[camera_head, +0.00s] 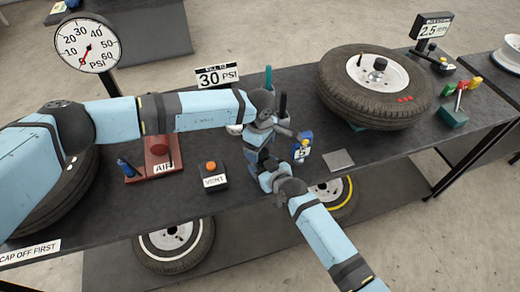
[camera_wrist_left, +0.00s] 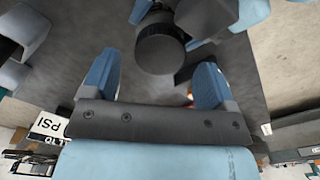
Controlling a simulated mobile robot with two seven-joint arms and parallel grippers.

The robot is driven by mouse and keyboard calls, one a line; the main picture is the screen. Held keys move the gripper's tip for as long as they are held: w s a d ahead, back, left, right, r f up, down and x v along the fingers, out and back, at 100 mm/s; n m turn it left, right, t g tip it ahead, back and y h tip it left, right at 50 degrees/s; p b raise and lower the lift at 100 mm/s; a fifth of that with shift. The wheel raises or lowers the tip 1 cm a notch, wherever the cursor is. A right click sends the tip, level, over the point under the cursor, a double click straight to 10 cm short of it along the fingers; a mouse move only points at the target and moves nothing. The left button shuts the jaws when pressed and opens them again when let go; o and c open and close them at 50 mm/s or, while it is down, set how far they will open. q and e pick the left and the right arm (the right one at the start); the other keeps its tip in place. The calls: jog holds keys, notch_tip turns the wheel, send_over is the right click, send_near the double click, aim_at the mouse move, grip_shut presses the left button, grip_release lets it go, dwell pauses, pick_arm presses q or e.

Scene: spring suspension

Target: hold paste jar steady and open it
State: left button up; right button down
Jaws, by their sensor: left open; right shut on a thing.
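The paste jar shows in the left wrist view as a round black ribbed lid (camera_wrist_left: 165,48), with its body hidden beneath. My left gripper (camera_wrist_left: 157,65) is open, one blue finger to each side of the lid and slightly short of it; contact is not visible. In the head view my left gripper (camera_head: 260,135) points down above the table's middle. My right gripper (camera_head: 268,166) reaches in from the front and is shut on the jar, just under the left one. The two grippers hide most of the jar in the head view.
A blue container marked 5 (camera_head: 303,148) stands close to the right of the grippers. A vent box (camera_head: 211,177) and red air unit (camera_head: 160,155) are to the left; a large tyre (camera_head: 340,95) lies at the right.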

pick_arm(q)
notch_tip(320, 180, up, 3)
jog(key=shift+f, duration=0.1)
jog(key=shift+c, duration=0.4)
notch_tip(320, 180, up, 3)
jog(key=m, duration=0.3)
jog(key=shift+f, duration=0.25)
notch_tip(320, 180, down, 8)
jog(key=shift+r, duration=0.2)
jog(key=shift+c, duration=0.3)
jog(key=c, duration=0.9)
jog(key=n, duration=0.3)
